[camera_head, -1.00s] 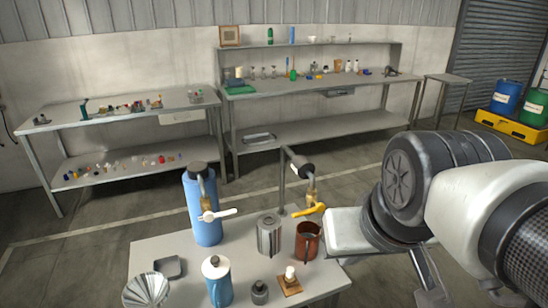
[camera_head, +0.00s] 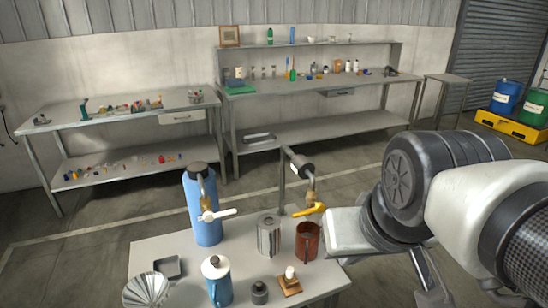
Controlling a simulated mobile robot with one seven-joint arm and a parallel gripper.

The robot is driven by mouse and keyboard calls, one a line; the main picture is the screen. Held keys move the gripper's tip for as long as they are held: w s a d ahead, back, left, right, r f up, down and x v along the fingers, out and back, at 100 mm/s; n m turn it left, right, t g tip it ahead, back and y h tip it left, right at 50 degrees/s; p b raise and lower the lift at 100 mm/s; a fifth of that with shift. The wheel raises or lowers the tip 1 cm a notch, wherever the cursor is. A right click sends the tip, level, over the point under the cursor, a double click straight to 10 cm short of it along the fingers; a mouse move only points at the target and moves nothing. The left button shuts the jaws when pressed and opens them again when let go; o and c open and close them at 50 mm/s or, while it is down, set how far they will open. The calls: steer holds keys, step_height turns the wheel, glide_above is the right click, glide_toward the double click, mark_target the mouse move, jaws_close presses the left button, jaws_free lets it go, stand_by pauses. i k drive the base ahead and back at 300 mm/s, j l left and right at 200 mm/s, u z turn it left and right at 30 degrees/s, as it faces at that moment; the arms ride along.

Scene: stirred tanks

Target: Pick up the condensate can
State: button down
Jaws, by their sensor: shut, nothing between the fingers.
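Two can-like vessels stand on the near table, and I cannot tell by label which is the condensate can. One is a reddish-brown, open-topped can (camera_head: 307,240) with a handle, below the yellow-handled valve (camera_head: 309,210). The other is a grey metal can (camera_head: 269,236) just left of it. Both are upright. My arm fills the right side of the picture. The grey finger parts of my gripper (camera_head: 428,277) show low under the wrist, right of the table and apart from both cans. They are shut and empty, and partly hidden by my arm.
The near table (camera_head: 150,250) also holds a tall blue cylinder (camera_head: 206,215), a blue-and-white jug (camera_head: 217,282), a fluted funnel (camera_head: 147,290), a small dark weight (camera_head: 260,292) and a small block with a white top (camera_head: 290,284). Benches stand behind, past open floor.

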mark_target(307, 233)
steer(key=u, duration=1.5)
steer(key=z, duration=1.55)
steer(key=i+l+u, duration=0.2)
steer(key=l, duration=0.35)
steer(key=l+u, duration=0.25)
steer(key=l, duration=0.3)
steer(key=i+l+u, duration=0.2)
steer(key=l, duration=0.4)
steer(key=k+j+u, duration=0.05)
